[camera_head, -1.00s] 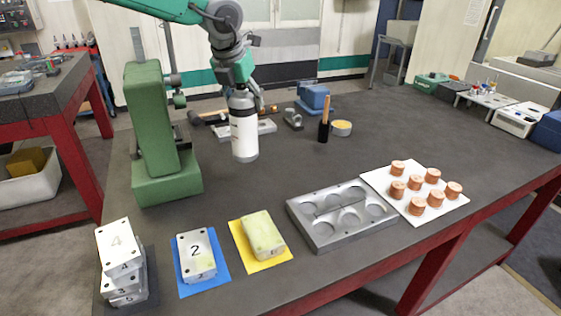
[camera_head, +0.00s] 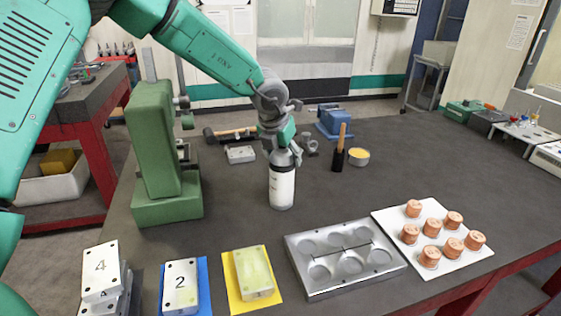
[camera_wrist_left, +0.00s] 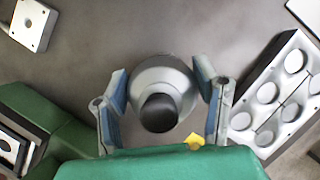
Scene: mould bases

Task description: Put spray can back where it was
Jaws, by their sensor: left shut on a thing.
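The spray can (camera_head: 282,188) is white with a grey top and stands upright in the head view, right of the green press. My left gripper (camera_head: 283,150) is shut on its upper part from above. In the left wrist view the spray can (camera_wrist_left: 160,78) shows from above, its dark cap between the two fingers of my left gripper (camera_wrist_left: 163,88). The can's lower end is at or close to the grey table (camera_head: 340,205); I cannot tell whether it touches. My right gripper is out of view.
The green press (camera_head: 158,150) stands to the left. In front are a metal mould base (camera_head: 345,283), yellow mat blocks (camera_head: 254,272) and a numbered block (camera_head: 180,287). Copper parts lie on a white plate (camera_head: 385,218).

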